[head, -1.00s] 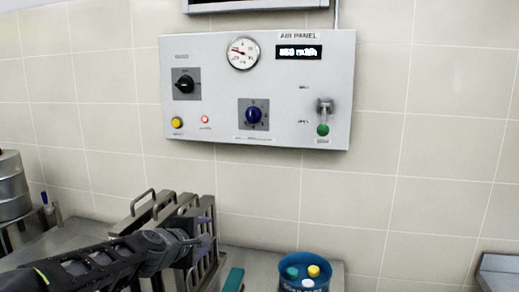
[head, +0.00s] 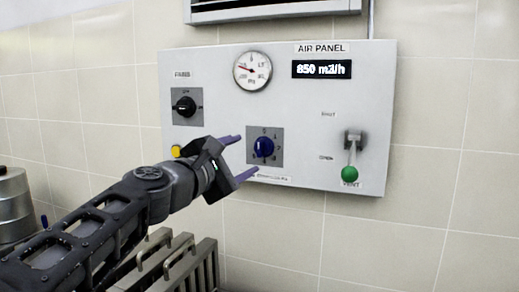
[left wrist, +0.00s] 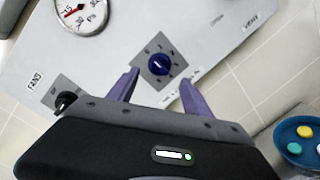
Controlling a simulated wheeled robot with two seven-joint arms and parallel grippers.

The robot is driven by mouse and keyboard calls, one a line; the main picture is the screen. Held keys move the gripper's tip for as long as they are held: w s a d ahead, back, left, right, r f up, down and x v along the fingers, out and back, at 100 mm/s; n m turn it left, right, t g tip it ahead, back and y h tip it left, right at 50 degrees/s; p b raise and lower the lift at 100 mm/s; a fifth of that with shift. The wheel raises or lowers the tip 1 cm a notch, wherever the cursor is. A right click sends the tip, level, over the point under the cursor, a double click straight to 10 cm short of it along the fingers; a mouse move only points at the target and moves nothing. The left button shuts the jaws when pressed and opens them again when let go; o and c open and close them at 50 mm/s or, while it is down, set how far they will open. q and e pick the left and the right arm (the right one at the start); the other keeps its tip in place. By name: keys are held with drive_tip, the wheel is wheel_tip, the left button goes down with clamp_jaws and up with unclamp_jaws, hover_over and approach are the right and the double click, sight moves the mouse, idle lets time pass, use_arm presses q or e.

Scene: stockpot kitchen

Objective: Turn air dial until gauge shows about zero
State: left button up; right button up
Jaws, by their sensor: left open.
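The air panel (head: 225,70) is a grey box on the tiled wall. Its blue dial (head: 263,148) sits on a dark square plate with numbers around it; it also shows in the left wrist view (left wrist: 158,64). The round gauge (head: 252,71) has a red needle pointing to the left and slightly up; the gauge is partly cut off in the left wrist view (left wrist: 80,12). My left gripper (head: 241,157) is open just left of the dial, its purple fingers pointing toward it, apart from it. In the left wrist view the dial lies between and beyond the fingertips. My right gripper is not in view.
The panel also bears a black fans knob (head: 185,106), a yellow button (head: 176,151), a display reading 850 m3/h (head: 321,69) and a green-tipped vent lever (head: 350,172). Metal racks (head: 180,265) stand below. A blue tub (left wrist: 300,145) shows in the left wrist view.

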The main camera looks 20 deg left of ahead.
sight(258, 149)
use_arm(q)
drive_tip(key=w, duration=0.2)
drive_tip(key=w+p, duration=0.1)
drive_tip(key=w, duration=0.2)
drive_tip(key=w+p, duration=0.1)
drive_tip(key=w, duration=0.2)
drive_tip(key=shift+d, duration=0.25)
drive_tip(key=shift+s, duration=0.1)
drive_tip(key=shift+c, duration=0.4)
clamp_jaws()
